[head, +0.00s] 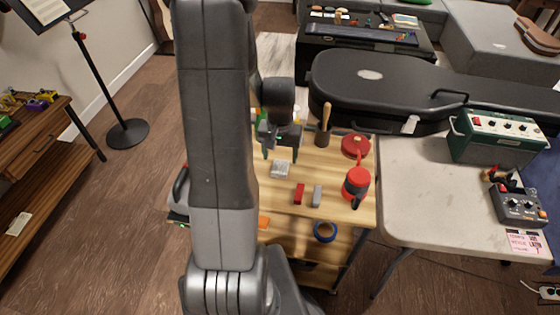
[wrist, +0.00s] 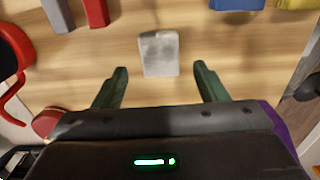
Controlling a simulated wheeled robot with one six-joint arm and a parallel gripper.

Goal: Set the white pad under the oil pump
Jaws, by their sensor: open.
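The white pad (head: 280,169) is a small pale, greyish-white block lying flat on the wooden bench top. In the wrist view the pad (wrist: 159,53) lies ahead of and between my two green fingers, with a gap on each side. My gripper (head: 280,154) is open and empty, just behind the pad in the head view; I cannot tell its exact height above the bench. What looks like the oil pump (head: 357,184), red and black with a thin red spout, stands at the bench's right edge. It is partly cut off at the left in the wrist view (wrist: 10,52).
A red block (head: 299,193) and a grey block (head: 317,195) lie between pad and pump. A round red tin (head: 353,144) and a dark pot with a wooden handle (head: 323,137) stand behind. My arm hides the bench's left side.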

